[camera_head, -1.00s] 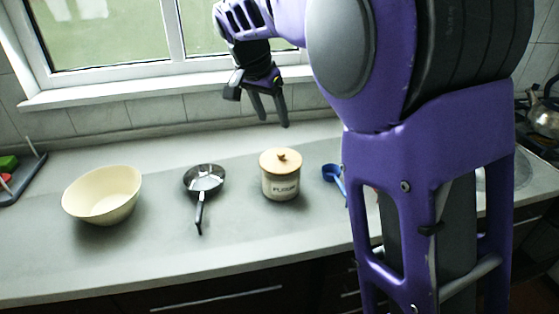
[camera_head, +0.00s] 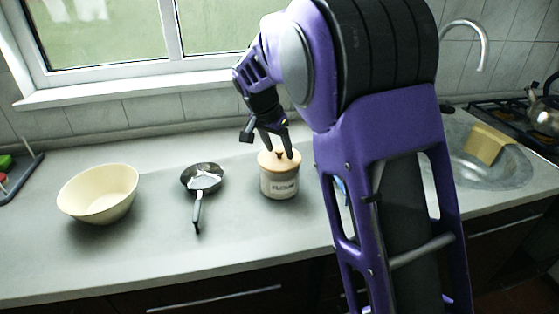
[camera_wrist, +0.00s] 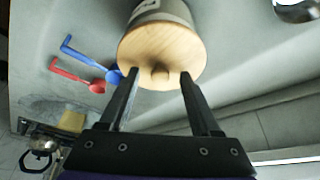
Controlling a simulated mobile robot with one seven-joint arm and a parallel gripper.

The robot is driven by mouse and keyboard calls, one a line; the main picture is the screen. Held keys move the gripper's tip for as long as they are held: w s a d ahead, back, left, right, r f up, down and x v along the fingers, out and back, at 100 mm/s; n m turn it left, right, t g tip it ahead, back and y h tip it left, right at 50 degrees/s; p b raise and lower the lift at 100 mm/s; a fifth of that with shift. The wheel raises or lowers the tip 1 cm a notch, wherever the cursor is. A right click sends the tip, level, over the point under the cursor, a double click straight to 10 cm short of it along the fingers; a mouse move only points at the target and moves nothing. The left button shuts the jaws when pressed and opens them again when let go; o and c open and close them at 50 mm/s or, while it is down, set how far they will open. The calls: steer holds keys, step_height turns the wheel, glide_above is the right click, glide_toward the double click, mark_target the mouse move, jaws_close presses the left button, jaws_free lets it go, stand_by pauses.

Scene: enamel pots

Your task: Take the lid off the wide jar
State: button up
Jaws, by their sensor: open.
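The wide jar (camera_head: 279,186) is a cream pot with dark lettering, standing upright on the counter. Its round wooden lid (camera_head: 268,160) with a small knob sits on top. In the wrist view the lid (camera_wrist: 158,45) faces me, and the knob (camera_wrist: 160,73) shows near its lower edge, with the jar wall (camera_wrist: 165,8) behind. My gripper (camera_head: 281,154) is open and points down at the lid. In the wrist view the fingers of my gripper (camera_wrist: 158,77) lie on either side of the knob, apart from it. I cannot tell how far above the lid the fingertips are.
A cream bowl (camera_head: 97,194) and a small pan (camera_head: 202,178) stand left of the jar. Blue (camera_wrist: 90,57) and red (camera_wrist: 80,76) spoons lie beside it. A sink (camera_head: 490,165) is at the right. The window sill (camera_head: 130,90) runs behind; the front counter is clear.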

jaws_close()
steer(key=shift+r, duration=0.2)
stand_by(0.3)
